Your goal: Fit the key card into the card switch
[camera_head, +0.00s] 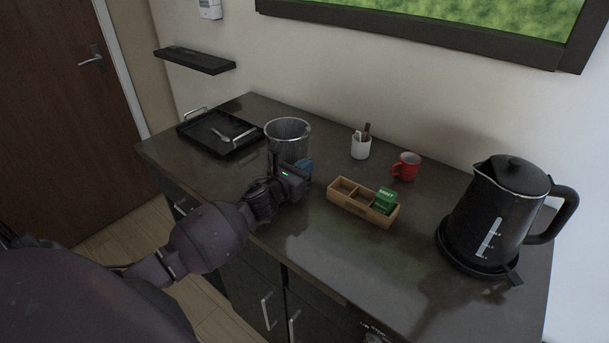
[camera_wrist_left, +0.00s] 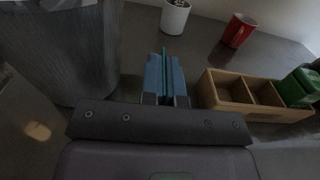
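The card switch appears to be the white box (camera_head: 209,9) on the wall at the top left of the head view, cut by the frame's edge. My left gripper (camera_head: 303,168) is over the counter beside the bin. In the left wrist view its two blue fingers (camera_wrist_left: 165,82) are close together around a thin teal strip (camera_wrist_left: 164,58). This strip looks like the key card seen edge-on; its face is hidden there. A small blue patch shows at the gripper in the head view. The switch is far from this gripper. My right gripper is not in view.
A mesh bin (camera_head: 288,140) stands close behind my left gripper, with a wooden box (camera_head: 345,207) to the right. A black tray (camera_head: 192,134), white cup (camera_head: 360,148), red mug (camera_head: 405,167) and kettle (camera_head: 497,215) are on the counter. A dark shelf (camera_head: 195,60) sits below the switch.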

